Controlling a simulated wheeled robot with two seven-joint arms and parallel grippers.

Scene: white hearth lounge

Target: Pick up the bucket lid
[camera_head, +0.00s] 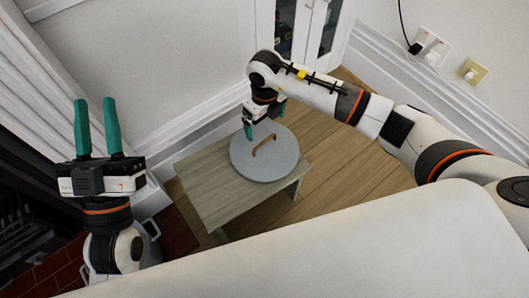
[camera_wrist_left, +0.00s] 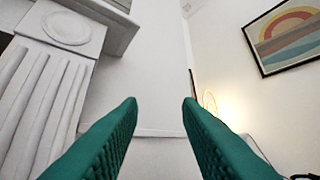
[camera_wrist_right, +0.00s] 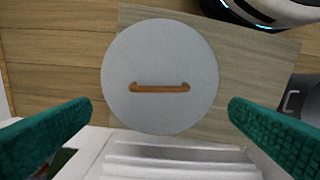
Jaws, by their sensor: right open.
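The bucket lid (camera_head: 258,163) is a round grey disc with a brown arched handle (camera_head: 266,144). It lies flat on a small wooden table (camera_head: 215,193). In the right wrist view the lid (camera_wrist_right: 160,60) is seen from above, its handle (camera_wrist_right: 160,88) running left to right between my fingers. My right gripper (camera_head: 262,125) is above the lid's far edge, pointing down, open and empty; one finger is mostly hidden in the head view. My left gripper (camera_head: 98,128) is raised at the left, away from the table, with two green fingers apart and nothing between them.
A white wall with a baseboard (camera_head: 205,118) runs behind the table. A white cabinet (camera_head: 308,30) stands at the back, and outlets (camera_head: 432,47) are on the right wall. A fluted white fireplace surround (camera_wrist_left: 40,85) is near my left gripper. Wooden floor (camera_head: 340,165) is clear right of the table.

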